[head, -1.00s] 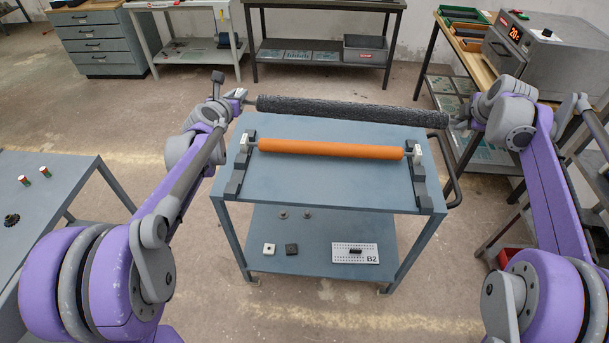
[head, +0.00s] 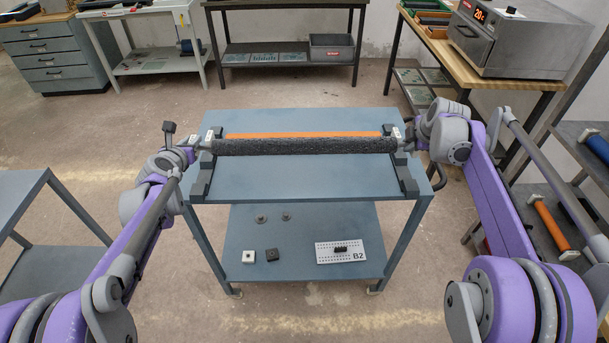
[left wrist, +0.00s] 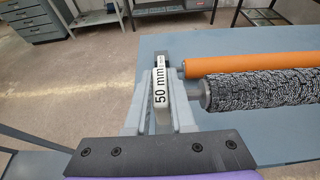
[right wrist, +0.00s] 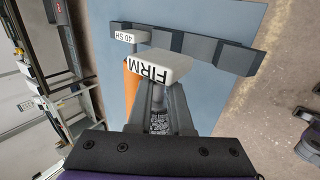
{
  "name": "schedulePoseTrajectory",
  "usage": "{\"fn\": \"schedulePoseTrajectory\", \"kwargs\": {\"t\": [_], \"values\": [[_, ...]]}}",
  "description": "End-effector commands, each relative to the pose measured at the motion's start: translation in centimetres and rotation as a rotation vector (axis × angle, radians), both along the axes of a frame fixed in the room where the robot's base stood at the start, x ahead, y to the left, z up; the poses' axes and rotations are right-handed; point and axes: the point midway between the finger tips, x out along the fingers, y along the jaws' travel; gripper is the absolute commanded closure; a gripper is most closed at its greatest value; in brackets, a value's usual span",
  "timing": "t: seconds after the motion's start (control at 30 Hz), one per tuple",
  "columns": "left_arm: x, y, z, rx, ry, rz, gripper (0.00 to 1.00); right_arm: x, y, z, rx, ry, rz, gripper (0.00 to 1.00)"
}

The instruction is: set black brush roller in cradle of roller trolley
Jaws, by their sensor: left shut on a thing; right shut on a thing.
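The black brush roller (head: 305,146) spans the roller trolley (head: 300,185), roughly level and parallel to the orange roller (head: 310,135), in front of and partly covering it. My left gripper (head: 196,146) is shut on its left end, with a "50 mm" label (left wrist: 159,85) between the fingers. My right gripper (head: 408,143) is shut on its right end, by a "FIRM" end block (right wrist: 160,68). The trolley's dark notched cradle rails show at left (head: 201,180) and right (head: 406,178); another part appears in the right wrist view (right wrist: 225,53). Contact between brush roller and rails is unclear.
The trolley's lower shelf (head: 300,235) holds small blocks and a "B2" board (head: 347,252). A rack at right holds a blue roller (head: 597,147) and an orange roller (head: 553,224). A wooden bench with an oven (head: 520,38) stands back right. The trolley's front top is clear.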

Motion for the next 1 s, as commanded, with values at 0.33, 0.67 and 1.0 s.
{"fn": "schedulePoseTrajectory", "kwargs": {"t": [0.33, 0.67, 1.0], "values": [[-0.1, 0.0, -0.8, 0.0, 0.002, 0.001, 1.0, -0.1, 0.0, -0.8, 0.0, 0.002, 0.0, 1.0], [-0.4, 0.0, -3.2, 0.0, 0.01, 0.001, 1.0, -0.4, 0.0, -3.2, 0.0, 0.01, 0.0, 1.0], [-0.6, 0.0, -5.8, 0.0, 0.017, 0.001, 1.0, -0.6, 0.0, -5.8, 0.0, 0.017, 0.0, 1.0]]}}
